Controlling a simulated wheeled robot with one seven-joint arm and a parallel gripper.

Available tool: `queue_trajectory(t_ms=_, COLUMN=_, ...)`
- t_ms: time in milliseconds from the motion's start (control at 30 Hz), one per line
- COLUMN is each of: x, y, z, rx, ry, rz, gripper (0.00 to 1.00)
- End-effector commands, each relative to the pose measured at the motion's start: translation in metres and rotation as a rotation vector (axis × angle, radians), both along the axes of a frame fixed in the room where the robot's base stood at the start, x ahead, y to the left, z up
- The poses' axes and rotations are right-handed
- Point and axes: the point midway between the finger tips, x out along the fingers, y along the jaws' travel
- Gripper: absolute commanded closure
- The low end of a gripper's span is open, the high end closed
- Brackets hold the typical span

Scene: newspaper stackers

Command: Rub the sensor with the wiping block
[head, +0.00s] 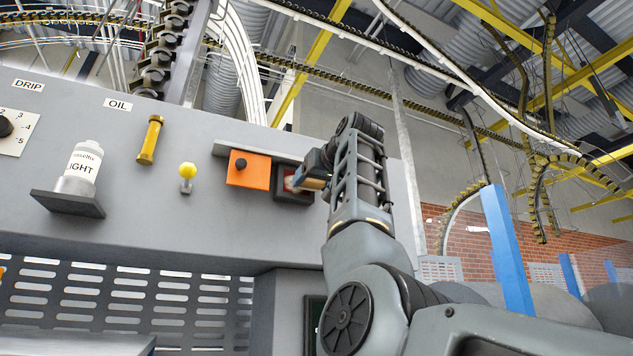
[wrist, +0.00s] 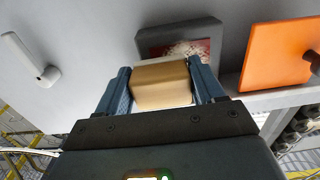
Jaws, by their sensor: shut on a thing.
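The sensor (head: 281,190) is a dark square frame on the grey panel, right of the orange plate. In the wrist view its frame (wrist: 207,33) surrounds a reddish window (wrist: 196,48) with pale specks. My gripper (head: 316,172) is at the sensor's right side in the head view. It is shut on the tan wiping block (wrist: 160,88), which has a paler layer on its far side. The block lies over the near part of the window and hides it. Whether it touches the window I cannot tell.
An orange plate (head: 249,170) with a black knob sits beside the sensor, under a grey ledge (head: 232,150). A yellow knob (head: 187,171), a brass cylinder (head: 149,142) and a white labelled bottle (head: 83,165) on a dark shelf (head: 62,204) are farther left.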

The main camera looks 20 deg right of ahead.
Motion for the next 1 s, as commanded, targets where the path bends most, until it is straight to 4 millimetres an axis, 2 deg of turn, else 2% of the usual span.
queue_trajectory(t_ms=233, x=0.002, y=0.021, z=0.000, rx=-0.001, ry=0.000, rz=0.000, gripper=0.56)
queue_trajectory(t_ms=533, x=0.002, y=0.032, z=0.000, rx=-0.001, ry=0.000, rz=0.000, gripper=0.56)
queue_trajectory(t_ms=1000, x=0.005, y=0.063, z=0.001, rx=0.000, ry=-0.001, rz=-0.001, gripper=0.56)
